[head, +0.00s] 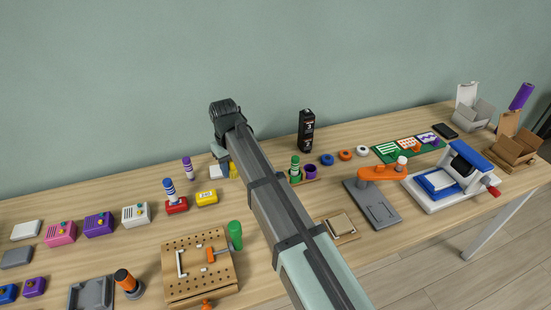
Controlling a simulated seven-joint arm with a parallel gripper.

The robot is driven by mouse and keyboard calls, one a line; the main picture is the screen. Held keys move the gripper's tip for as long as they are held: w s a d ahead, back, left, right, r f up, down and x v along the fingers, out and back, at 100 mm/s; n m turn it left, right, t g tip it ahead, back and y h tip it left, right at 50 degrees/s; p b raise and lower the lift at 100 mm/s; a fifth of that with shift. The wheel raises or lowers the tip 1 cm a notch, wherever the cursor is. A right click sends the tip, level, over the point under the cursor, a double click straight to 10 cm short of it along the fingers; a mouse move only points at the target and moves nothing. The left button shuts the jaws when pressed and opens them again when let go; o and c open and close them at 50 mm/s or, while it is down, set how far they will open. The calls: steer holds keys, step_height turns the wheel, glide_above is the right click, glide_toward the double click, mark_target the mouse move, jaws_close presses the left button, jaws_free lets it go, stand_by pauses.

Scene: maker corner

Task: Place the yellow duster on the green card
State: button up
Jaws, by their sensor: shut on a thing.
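My gripper (226,162) is at the far end of my arm, over the back middle of the table. It points down, and my arm partly hides it. It is shut on a small yellow thing (233,171), which seems to be the yellow duster. Its exact shape and whether it touches the table cannot be told. The green card (387,149), white with green stripes, lies on a dark green mat (381,158) at the back right, well to the right of my gripper.
A white block (216,172) and a yellow labelled box (207,197) are close to my gripper. A black bottle (306,131), a green-and-purple holder set (296,172) and several tape rolls (345,155) stand between it and the mat. An orange-armed device (382,173) stands before the mat.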

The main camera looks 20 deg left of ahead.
step_height(320, 180, up, 7)
steer(key=shift+r, duration=0.15)
steer(key=w+d+m, duration=0.2)
steer(key=w+d, duration=0.4)
steer(key=w, duration=0.7)
steer(key=m, duration=0.7)
glide_above(390, 150)
step_height(390, 150, down, 4)
steer(key=shift+w+f, duration=0.1)
steer(key=shift+f, duration=5.55)
steer(key=shift+f, duration=0.1)
steer(key=o, duration=1)
steer(key=shift+o, duration=0.2)
